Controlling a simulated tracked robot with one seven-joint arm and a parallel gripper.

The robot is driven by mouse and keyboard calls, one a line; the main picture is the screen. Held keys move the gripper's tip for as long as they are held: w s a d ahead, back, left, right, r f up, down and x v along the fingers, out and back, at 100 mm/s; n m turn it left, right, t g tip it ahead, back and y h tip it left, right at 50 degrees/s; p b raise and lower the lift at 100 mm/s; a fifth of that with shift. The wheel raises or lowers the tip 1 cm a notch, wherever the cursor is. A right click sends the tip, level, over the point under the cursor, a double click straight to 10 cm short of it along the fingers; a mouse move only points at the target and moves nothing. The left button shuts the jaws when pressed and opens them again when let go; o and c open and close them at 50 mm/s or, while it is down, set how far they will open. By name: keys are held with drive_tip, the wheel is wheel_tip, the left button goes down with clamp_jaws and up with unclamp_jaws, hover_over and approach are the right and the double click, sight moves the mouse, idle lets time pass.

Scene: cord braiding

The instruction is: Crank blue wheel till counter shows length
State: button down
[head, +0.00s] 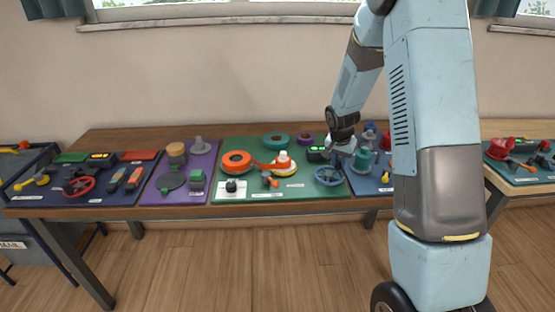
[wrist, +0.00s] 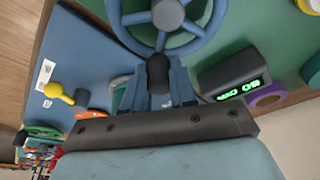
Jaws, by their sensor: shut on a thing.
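The blue wheel (head: 328,177) lies on the green mat near the table's front edge. In the wrist view its rim, spokes and dark hub (wrist: 168,14) show at the top. My gripper (wrist: 158,88) is shut on the wheel's dark crank knob (wrist: 158,70), at the rim on the side nearest the camera. The counter (wrist: 236,80) is a dark box beside the wheel with lit green digits, seen turned over and too small to read surely. It also shows in the head view (head: 317,154), just behind the wheel.
The green mat (head: 236,150) also holds an orange spool (head: 236,162), an orange arm over a white-topped spool, and a black knob (head: 231,186) on a white plate. A blue mat (wrist: 92,40) with a yellow lever (wrist: 60,93) adjoins it.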

sight(331, 183)
drive_tip(key=s, duration=0.4)
drive_tip(key=shift+s+d, duration=0.25)
drive_tip(key=shift+d, duration=0.05)
drive_tip(key=s+a, duration=0.2)
drive_tip(key=shift+s+a, duration=0.25)
drive_tip(key=shift+s, duration=0.05)
drive_tip(key=shift+s+a+f, duration=0.1)
drive_tip(key=shift+s+a, duration=0.1)
drive_tip(key=shift+a, duration=0.25)
drive_tip(key=shift+s+a, duration=0.1)
drive_tip(key=shift+a, duration=0.8)
drive_tip(key=c, duration=0.8)
unclamp_jaws()
